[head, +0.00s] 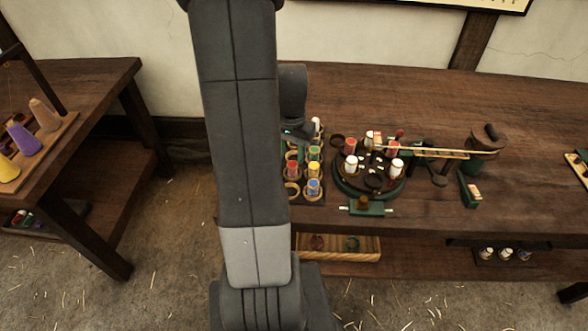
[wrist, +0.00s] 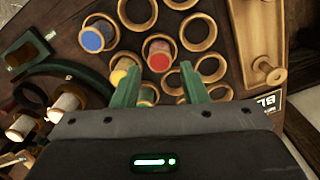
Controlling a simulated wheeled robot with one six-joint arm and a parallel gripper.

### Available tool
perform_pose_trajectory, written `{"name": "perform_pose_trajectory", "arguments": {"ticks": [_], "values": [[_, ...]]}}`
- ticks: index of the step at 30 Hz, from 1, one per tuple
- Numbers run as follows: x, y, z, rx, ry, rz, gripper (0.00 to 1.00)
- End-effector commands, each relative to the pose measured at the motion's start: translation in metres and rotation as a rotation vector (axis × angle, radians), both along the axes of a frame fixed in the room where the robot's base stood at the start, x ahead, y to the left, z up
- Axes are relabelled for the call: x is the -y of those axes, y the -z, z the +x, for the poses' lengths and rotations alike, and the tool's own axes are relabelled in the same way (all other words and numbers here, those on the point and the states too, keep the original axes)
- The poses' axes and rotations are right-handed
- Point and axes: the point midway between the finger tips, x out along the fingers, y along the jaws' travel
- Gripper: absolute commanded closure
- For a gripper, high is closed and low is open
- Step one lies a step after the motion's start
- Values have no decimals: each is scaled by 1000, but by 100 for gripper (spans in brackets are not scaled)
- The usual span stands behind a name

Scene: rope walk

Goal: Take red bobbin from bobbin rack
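A red bobbin (wrist: 159,56) stands in a ring of the bobbin rack (wrist: 198,50), just beyond my fingertips and roughly centred between them. It also shows in the head view (head: 292,168), right beside my arm. My gripper (wrist: 158,76) is open, with its two green fingers apart and nothing held between them. A blue bobbin (wrist: 93,40) and a yellow bobbin (wrist: 120,76) stand in rings to the left. The yellow one is close to my left finger. Several other rings look empty. In the head view my arm hides part of the rack and most of the gripper.
A round dark carousel (head: 369,190) with red and white bobbins stands right of the rack. A small green block device (head: 366,208) sits at the table's front edge. A wooden tray (head: 340,254) lies below. The table behind is clear.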

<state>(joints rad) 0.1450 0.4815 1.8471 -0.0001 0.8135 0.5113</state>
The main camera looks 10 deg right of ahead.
Motion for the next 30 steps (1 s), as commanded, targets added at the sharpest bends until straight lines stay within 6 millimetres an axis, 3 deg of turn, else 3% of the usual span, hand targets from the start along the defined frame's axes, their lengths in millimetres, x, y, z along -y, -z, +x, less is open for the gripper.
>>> {"name": "perform_pose_trajectory", "arguments": {"ticks": [5, 15, 25, 30], "values": [[1, 10, 0, -2, 0, 0, 61], [4, 50, 1, -3, 0, 1, 61], [4, 55, 2, 0, 0, 0, 61], [4, 54, 2, 0, 0, 0, 94]]}}
